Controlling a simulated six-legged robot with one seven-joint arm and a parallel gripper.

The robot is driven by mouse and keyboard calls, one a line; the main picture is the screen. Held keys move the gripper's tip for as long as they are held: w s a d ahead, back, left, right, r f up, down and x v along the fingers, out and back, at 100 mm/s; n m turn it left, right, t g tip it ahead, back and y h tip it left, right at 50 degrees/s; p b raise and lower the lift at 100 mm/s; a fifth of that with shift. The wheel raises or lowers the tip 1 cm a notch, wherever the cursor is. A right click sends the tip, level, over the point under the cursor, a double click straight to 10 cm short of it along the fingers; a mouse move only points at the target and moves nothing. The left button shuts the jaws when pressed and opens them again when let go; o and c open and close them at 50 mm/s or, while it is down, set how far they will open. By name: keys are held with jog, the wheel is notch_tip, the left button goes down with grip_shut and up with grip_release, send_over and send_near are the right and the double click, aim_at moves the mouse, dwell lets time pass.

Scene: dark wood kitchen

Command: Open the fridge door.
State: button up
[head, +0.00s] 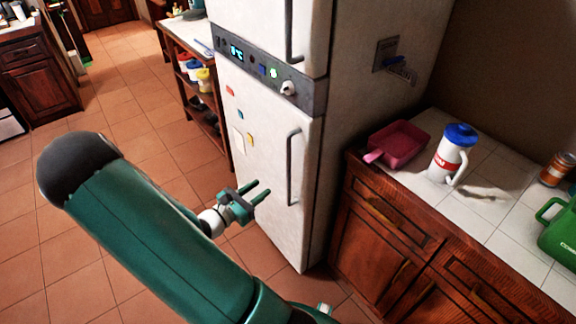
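The white fridge stands at the centre of the head view, with a grey control panel (262,70) across its middle. Its lower door (268,165) is shut and has a long vertical grey handle (290,168) near its right edge. Its upper door (262,25) also looks shut, with a vertical handle (293,32) on its right side, cut off by the top of the picture. My gripper (262,192) is open and empty, with its two teal fingers pointing toward the lower handle. The fingers appear a little left of the handle, apart from it.
A wood cabinet with a tiled top stands to the right, bearing a red dustpan-like tray (398,142), a white jug with blue lid (452,153), a can (557,169) and a green container (560,235). A shelf unit (190,75) stands left of the fridge. Tiled floor is clear at left.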

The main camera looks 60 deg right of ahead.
aim_at(287, 167)
jog(key=shift+n+h, duration=0.3)
jog(key=shift+n, duration=0.1)
jog(key=x, duration=1.4)
jog(key=shift+w+d+f, duration=0.2)
jog(key=shift+w+f, duration=0.05)
jog(key=shift+f, duration=0.15)
grip_shut()
